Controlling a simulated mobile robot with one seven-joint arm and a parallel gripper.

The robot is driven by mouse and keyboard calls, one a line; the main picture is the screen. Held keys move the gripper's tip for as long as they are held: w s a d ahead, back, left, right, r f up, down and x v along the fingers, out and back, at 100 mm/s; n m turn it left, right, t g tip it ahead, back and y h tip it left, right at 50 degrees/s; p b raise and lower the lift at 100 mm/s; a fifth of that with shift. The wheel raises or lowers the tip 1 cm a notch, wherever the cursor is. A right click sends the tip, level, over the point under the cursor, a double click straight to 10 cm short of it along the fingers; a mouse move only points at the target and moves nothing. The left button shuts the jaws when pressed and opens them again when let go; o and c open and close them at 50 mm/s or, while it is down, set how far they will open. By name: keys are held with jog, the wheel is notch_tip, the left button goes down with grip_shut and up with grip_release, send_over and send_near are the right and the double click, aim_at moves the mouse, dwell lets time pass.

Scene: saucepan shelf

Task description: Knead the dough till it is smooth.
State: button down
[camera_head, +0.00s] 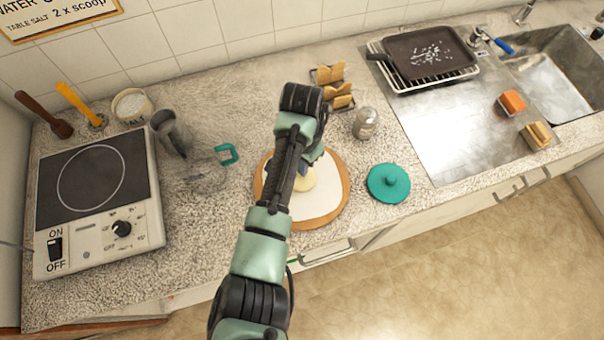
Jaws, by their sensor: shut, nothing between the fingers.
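The dough (307,180) is a small pale mound on a round board (335,205) with a brown rim and a white surface, on the counter in front of me. My arm reaches over the board and hides the dough's left side. My gripper (311,160) points down at the dough, shut and empty. Its fingertips are mostly hidden behind my wrist, so I cannot tell whether they touch the dough. The dough's smoothness is too small to judge.
A teal lid (389,184) lies right of the board, with a glass jar (365,123) behind it. A hot plate (97,190) and a grey jug (170,133) stand left. A dark pan (432,54) rests on a rack at the back right, near the sink (560,80).

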jog(key=shift+r+p, duration=0.5)
jog(key=shift+r, duration=0.3)
notch_tip(320, 180, up, 7)
jog(key=p, duration=0.7)
